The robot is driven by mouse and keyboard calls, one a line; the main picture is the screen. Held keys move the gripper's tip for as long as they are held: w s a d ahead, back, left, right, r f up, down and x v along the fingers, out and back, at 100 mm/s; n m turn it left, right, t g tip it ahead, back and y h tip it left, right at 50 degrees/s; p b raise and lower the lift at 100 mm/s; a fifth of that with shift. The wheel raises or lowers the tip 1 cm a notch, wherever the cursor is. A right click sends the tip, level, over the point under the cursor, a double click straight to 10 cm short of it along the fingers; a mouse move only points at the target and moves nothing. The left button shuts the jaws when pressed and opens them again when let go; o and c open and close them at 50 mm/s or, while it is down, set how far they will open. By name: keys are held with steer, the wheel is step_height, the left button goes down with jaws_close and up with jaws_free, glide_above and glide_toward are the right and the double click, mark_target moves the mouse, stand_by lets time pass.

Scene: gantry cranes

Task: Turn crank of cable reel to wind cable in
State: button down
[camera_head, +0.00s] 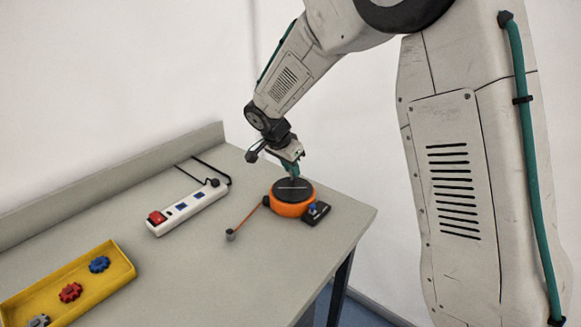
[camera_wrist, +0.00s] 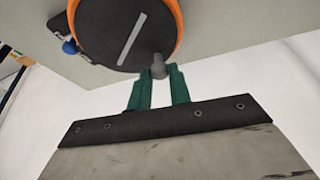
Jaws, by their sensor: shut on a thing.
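The cable reel (camera_head: 290,207) is an orange drum with a dark round top, standing near the right end of the table. Its dark top with a pale bar also shows in the wrist view (camera_wrist: 110,30). The crank knob (camera_wrist: 158,67) is a small grey peg near the edge of that top. My gripper (camera_head: 294,174) comes down from above at the reel's far side, its green fingers shut on the crank knob. The orange cable (camera_head: 250,214) runs out from the reel to a small grey weight (camera_head: 231,235) on the table.
A black base with a blue knob (camera_head: 312,208) sits at the reel's right. A white power strip (camera_head: 187,208) with a red switch lies to the left. A yellow tray (camera_head: 118,254) with several gears is at the lower left. The table's right edge is close to the reel.

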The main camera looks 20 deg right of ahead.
mark_target(283, 185)
steer(key=c, duration=1.3)
jaws_free()
steer(key=v, duration=0.7)
steer(key=shift+a+r, duration=0.2)
steer(key=shift+r, duration=0.15)
steer(key=shift+s, duration=0.1)
